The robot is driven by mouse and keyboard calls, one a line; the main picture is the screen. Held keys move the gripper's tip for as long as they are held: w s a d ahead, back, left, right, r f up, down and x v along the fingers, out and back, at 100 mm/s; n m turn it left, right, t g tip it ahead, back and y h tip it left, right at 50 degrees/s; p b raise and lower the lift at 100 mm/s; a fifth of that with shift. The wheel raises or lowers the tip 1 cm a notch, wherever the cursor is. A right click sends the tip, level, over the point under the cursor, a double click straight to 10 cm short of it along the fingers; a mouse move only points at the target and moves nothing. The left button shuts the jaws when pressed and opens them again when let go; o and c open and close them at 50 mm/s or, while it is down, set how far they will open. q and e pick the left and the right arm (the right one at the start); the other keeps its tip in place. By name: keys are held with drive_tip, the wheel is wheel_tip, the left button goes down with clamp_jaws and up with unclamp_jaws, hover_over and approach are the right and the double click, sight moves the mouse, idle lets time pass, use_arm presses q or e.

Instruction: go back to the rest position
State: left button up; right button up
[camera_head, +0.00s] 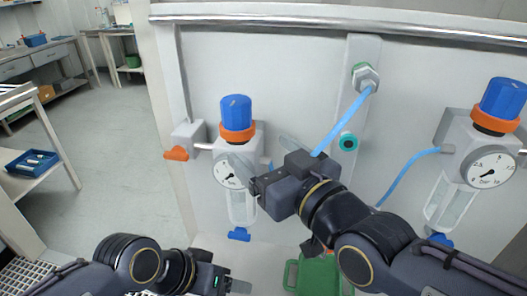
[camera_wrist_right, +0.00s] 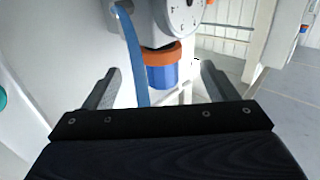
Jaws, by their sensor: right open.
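My right gripper (camera_head: 258,152) is in front of the panel, just right of the left regulator, its fingers pointing towards it. It is open. In the right wrist view my right gripper (camera_wrist_right: 160,70) has its fingers wide apart with nothing clamped between them. The left regulator's blue knob (camera_head: 236,112) and orange collar (camera_head: 238,133) show beyond it. They also appear between the fingers as a blue knob (camera_wrist_right: 162,76) in the wrist view. A blue hose (camera_head: 343,122) runs from the panel fitting down behind my gripper. My left gripper (camera_head: 238,286) is low at the bottom edge, its jaws unclear.
A second regulator with a gauge (camera_head: 491,168) hangs at the right. A green container (camera_head: 318,275) is below my right arm. An orange lever (camera_head: 176,153) sticks out left of the left regulator. A blue tray (camera_head: 31,162) is on a side table. Floor at left is clear.

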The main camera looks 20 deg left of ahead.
drive_tip(key=w+d+f+m+h+p, duration=0.15)
drive_tip(key=d+f+m+h, duration=0.25)
drive_tip(key=d, duration=0.9)
drive_tip(key=w+d+f+m+h+p, duration=0.15)
drive_tip(key=d+f+m+h, duration=0.3)
drive_tip(key=d, duration=0.95)
drive_tip(key=s+d+f+m+g+h+p, duration=0.1)
drive_tip(key=s+d+f+m, duration=0.1)
drive_tip(key=s+d+f, duration=0.2)
drive_tip(key=s+d+f+m+g+h+p, duration=0.1)
drive_tip(key=s+d+f, duration=0.4)
drive_tip(key=s, duration=0.5)
drive_tip(key=shift+s+d+m+g+h, duration=0.25)
drive_tip(key=shift+d+m+g+h, duration=0.4)
drive_tip(key=shift+m, duration=0.4)
drive_tip(key=shift+f, duration=0.1)
